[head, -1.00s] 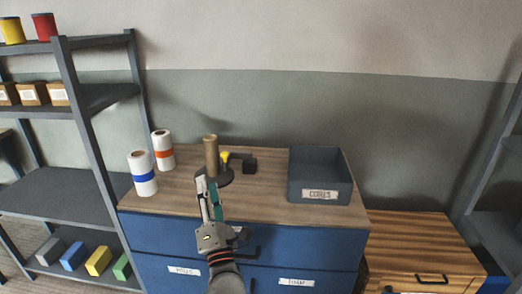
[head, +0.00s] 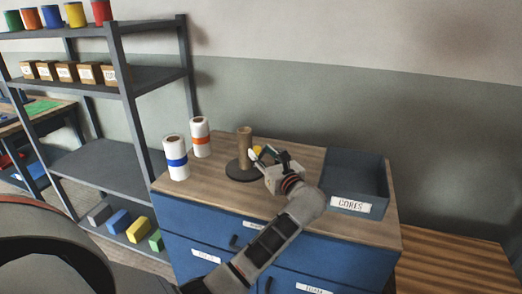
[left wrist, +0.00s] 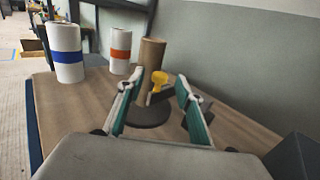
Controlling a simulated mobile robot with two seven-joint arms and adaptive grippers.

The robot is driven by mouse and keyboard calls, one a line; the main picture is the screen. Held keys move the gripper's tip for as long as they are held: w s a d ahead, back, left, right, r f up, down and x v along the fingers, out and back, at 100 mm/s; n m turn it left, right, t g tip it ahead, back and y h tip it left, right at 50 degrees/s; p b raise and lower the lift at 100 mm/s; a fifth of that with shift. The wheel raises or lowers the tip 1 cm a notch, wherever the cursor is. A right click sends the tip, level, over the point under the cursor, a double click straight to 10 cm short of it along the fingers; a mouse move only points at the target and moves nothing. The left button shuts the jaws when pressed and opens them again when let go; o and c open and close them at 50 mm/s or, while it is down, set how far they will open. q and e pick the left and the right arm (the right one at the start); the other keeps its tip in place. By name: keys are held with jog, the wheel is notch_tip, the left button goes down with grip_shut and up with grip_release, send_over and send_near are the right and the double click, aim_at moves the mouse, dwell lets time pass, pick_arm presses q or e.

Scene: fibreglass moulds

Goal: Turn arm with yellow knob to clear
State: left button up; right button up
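A brown cardboard tube (head: 244,143) stands upright on a round dark base (head: 240,174) on the cabinet top; both also show in the left wrist view. The yellow knob (left wrist: 158,80) sits on a dark arm (left wrist: 178,97) beside the tube. In the head view the knob (head: 257,149) is partly hidden by my left gripper (head: 262,153). In the left wrist view the gripper (left wrist: 158,84) is open, with the knob appearing between its two fingers. I cannot tell whether a finger touches it. My right gripper is not in view.
White rolls with a blue band (head: 176,158) and an orange band (head: 200,137) stand left of the base. A grey open bin labelled CORES (head: 356,186) stands to the right. A dark shelf rack (head: 125,90) is at the left.

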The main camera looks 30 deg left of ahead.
pick_arm(q)
jog(key=shift+x, duration=0.9)
grip_shut()
jog(key=d+n+g+b, duration=0.1)
jog(key=b, duration=0.1)
jog(key=shift+f+y+b, duration=0.15)
jog(key=shift+y+b, duration=0.15)
jog(key=shift+y, duration=0.1)
jog(key=shift+s+d+g+b, duration=0.1)
jog(key=shift+d+g+b, duration=0.1)
jog(key=shift+g+b, duration=0.15)
jog(key=shift+r+g, duration=0.2)
jog(key=shift+g, duration=0.05)
grip_release()
